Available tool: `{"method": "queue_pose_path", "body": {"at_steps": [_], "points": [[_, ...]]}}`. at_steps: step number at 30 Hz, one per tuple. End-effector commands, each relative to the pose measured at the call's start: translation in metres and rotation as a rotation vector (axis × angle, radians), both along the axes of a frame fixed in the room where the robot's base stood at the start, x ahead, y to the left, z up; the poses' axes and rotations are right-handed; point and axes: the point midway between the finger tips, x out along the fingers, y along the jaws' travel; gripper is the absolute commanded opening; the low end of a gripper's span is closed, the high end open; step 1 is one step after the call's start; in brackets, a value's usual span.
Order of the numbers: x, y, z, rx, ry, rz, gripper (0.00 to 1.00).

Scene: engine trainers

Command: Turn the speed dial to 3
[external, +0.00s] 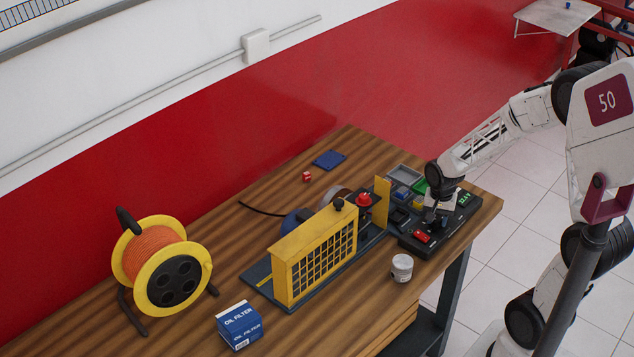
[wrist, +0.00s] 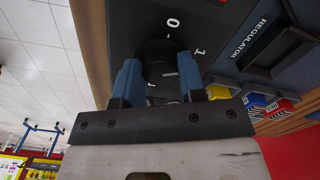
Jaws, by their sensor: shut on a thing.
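The speed dial (wrist: 157,52) is a dark round knob on a black panel, with the marks 0 and 1 readable beside it in the wrist view. Other marks near it are partly hidden by my gripper. My gripper (wrist: 159,68) has its two blue fingers on either side of the knob and is shut on it. In the external view my gripper (external: 438,216) reaches down onto the black control box (external: 426,249) at the right end of the bench; the knob is hidden there. I cannot tell which mark the dial points to.
The control box has a red switch (external: 421,237) and a green-lit display (external: 464,198). Beside it are a yellow guard panel (external: 381,202), a red button (external: 363,199), small part bins (external: 405,175) and a white jar (external: 402,267). A yellow cage (external: 315,255) stands further left.

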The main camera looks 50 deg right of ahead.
Motion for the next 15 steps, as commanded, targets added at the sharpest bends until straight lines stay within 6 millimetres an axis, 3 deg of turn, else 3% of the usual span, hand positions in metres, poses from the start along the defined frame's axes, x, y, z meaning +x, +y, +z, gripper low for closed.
{"method": "queue_pose_path", "body": {"at_steps": [15], "points": [[0.0003,-0.0003,0.0004,-0.001,-0.001,-0.489,0.13]]}}
